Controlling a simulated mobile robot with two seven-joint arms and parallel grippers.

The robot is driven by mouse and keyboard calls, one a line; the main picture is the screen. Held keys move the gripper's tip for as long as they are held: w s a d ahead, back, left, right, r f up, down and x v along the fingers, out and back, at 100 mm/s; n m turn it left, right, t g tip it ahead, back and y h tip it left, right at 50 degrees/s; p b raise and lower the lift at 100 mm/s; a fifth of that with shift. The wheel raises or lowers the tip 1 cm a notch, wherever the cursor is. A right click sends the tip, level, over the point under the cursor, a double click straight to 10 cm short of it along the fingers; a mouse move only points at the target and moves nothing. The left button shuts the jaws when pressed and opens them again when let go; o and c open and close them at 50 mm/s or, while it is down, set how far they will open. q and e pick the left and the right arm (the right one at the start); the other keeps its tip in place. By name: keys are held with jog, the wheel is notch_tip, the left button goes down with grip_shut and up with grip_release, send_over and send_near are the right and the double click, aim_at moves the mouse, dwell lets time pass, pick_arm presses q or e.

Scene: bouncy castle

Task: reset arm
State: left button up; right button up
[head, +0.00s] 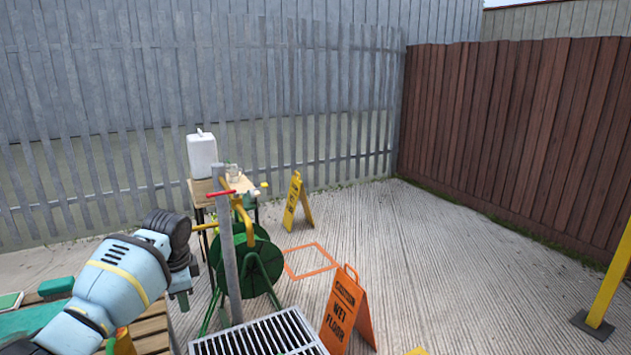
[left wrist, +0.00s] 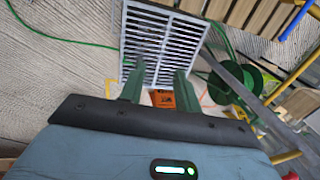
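My left arm comes in at the lower left of the head view, pale blue with dark joints. My left gripper (head: 182,297) is beyond the dark wrist joint, left of the green hose reel (head: 262,268), and shows small there. In the left wrist view its two dark green fingers (left wrist: 158,82) stand apart with nothing held between them. The metal grate (left wrist: 150,42) and an orange sign (left wrist: 163,98) lie well beyond the fingertips. My right arm and gripper are in neither view.
A grey post (head: 227,255) stands in front of the reel. An orange wet-floor sign (head: 345,308), a yellow sign (head: 297,200) and a small table (head: 200,187) with a white canister (head: 202,154) stand nearby. Wooden slats (head: 150,330) lie under my arm. Open concrete (head: 450,260) extends right.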

pick_arm(q)
jog(key=s+d+f+n+t+h, duration=0.1)
jog(key=s+d+f, duration=0.4)
jog(key=f, duration=0.4)
jog(key=s+d+f+n+t+h, duration=0.1)
jog(key=s+d+f, duration=0.2)
jog(key=s+f, duration=0.5)
jog(key=s+d+f+n+h, duration=0.1)
jog(key=s+d+f, duration=0.35)
jog(key=f, duration=0.55)
jog(key=s+d+f+n+t+p, duration=0.1)
jog(key=s+f+n+t, duration=0.3)
jog(key=s, duration=1)
jog(key=s+a+r+n, duration=0.1)
jog(key=s+r, duration=0.1)
jog(key=s, duration=0.6)
jog(key=s+a+r+n+p, duration=0.1)
jog(key=s+a+r+n, duration=0.1)
jog(key=s, duration=0.7)
jog(key=shift+s+t, duration=0.3)
jog(key=shift+t, duration=0.1)
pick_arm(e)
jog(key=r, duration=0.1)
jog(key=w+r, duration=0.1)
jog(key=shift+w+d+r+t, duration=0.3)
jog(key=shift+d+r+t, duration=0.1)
